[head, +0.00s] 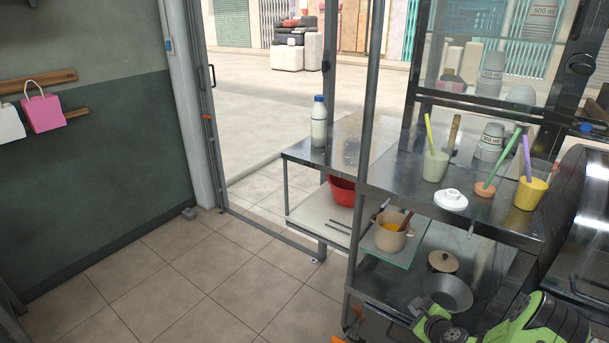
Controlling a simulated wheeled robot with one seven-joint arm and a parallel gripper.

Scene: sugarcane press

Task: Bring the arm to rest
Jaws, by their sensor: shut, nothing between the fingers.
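Part of my arm (535,325) shows at the bottom right, as green and black links low in front of the steel shelving. The links run out of the bottom edge of the picture.
Beside the arm, a steel counter (400,185) holds cups, a white lid (450,200) and a yellow cup (530,193). Below are a pot (388,238) and a pan (447,292). A milk bottle (319,122) stands behind. The tiled floor (190,270) at left is clear.

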